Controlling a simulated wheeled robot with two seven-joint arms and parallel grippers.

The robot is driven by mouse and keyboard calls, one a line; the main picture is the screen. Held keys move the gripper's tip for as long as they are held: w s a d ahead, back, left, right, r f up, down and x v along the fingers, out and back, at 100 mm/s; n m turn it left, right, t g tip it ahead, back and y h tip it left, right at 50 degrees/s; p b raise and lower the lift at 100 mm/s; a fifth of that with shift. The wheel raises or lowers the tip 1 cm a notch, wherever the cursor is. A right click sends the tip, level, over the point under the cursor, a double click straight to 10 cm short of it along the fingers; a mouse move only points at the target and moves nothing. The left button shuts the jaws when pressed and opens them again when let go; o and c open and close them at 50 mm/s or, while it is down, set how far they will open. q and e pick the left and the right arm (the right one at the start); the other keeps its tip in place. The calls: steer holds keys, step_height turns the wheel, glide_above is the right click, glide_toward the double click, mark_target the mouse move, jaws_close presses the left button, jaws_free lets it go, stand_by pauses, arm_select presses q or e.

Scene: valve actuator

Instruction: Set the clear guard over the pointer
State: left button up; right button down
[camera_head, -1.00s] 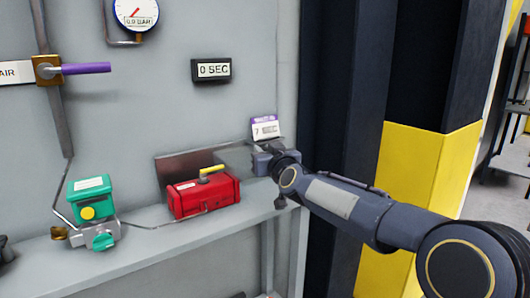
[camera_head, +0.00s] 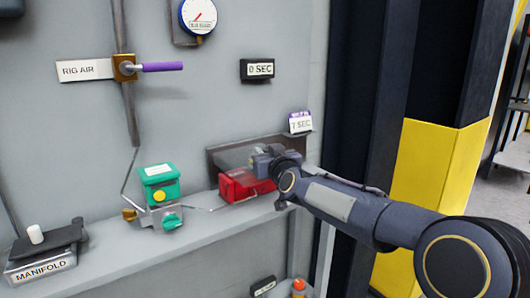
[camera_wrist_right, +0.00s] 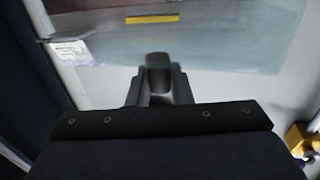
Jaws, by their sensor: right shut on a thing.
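The red actuator (camera_head: 236,188) sits on the ledge, its right part hidden behind my right gripper. Its yellow pointer is mostly hidden in the head view; a yellow bar that looks like the pointer (camera_wrist_right: 152,19) shows in the right wrist view. My right gripper (camera_head: 262,163) is above the actuator's right part, shut on the clear guard. The guard is hard to make out in the head view. In the wrist view a hazy, see-through sheet (camera_wrist_right: 225,45) lies beyond the fingers (camera_wrist_right: 158,85). Whether it touches the actuator cannot be told. My left gripper is out of view.
A dark plate (camera_head: 222,152) stands behind the actuator. A green-topped valve unit (camera_head: 160,195) is left of it, joined by a thin tube. A manifold block (camera_head: 45,262) is further left. A 7 SEC card (camera_head: 300,122) is above right. The ledge (camera_head: 110,250) between manifold and valve is clear.

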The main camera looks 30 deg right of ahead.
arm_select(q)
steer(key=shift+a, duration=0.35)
arm_select(e)
steer(key=shift+a+f, duration=0.1)
steer(key=shift+a, duration=0.25)
steer(key=c, duration=1.7)
jaws_free()
steer(key=o, duration=0.4)
steer(key=shift+a, duration=0.15)
steer(key=shift+s, duration=0.1)
